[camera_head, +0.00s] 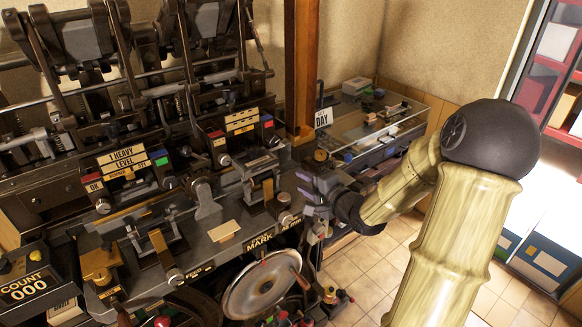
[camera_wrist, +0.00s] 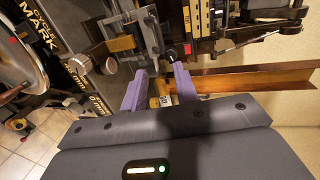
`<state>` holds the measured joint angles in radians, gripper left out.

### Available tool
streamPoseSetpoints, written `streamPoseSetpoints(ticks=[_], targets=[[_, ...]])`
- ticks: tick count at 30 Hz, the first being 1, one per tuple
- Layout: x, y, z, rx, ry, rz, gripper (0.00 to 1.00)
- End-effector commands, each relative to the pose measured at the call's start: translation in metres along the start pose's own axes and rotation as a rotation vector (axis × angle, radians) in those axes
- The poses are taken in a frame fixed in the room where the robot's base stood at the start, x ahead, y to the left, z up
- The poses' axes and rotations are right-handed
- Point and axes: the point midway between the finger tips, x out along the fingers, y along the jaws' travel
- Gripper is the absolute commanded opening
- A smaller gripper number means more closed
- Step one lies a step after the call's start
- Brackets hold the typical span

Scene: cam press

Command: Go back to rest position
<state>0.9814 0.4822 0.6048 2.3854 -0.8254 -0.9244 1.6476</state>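My gripper (camera_head: 306,188) is at the right end of the dark cam press (camera_head: 205,205), close to its front face. My pale arm reaches in from the right. In the wrist view, the two purple fingers of my gripper (camera_wrist: 160,74) stand apart, so it is open. A small brass-coloured cylinder with a pale tag (camera_wrist: 160,100) shows in the gap between them. I cannot tell whether the fingers touch it. I see no object clamped in the fingers.
A count box (camera_head: 30,285) stands at the lower left. A round metal wheel (camera_head: 262,285) juts from the press front. A wooden post (camera_head: 301,70) rises behind my gripper. A glass-topped case (camera_head: 375,120) stands beyond. Tiled floor (camera_head: 375,265) is open below my arm.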

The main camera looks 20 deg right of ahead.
Motion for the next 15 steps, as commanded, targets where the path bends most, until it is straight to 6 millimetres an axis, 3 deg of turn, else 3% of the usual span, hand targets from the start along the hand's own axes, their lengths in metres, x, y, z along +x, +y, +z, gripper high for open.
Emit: streamPoseSetpoints(ticks=[8,15], targets=[[0.003,0.009,0.007,-0.080,0.011,0.069,0.30],[-0.002,0.047,0.031,-0.438,0.019,0.384,0.30]])
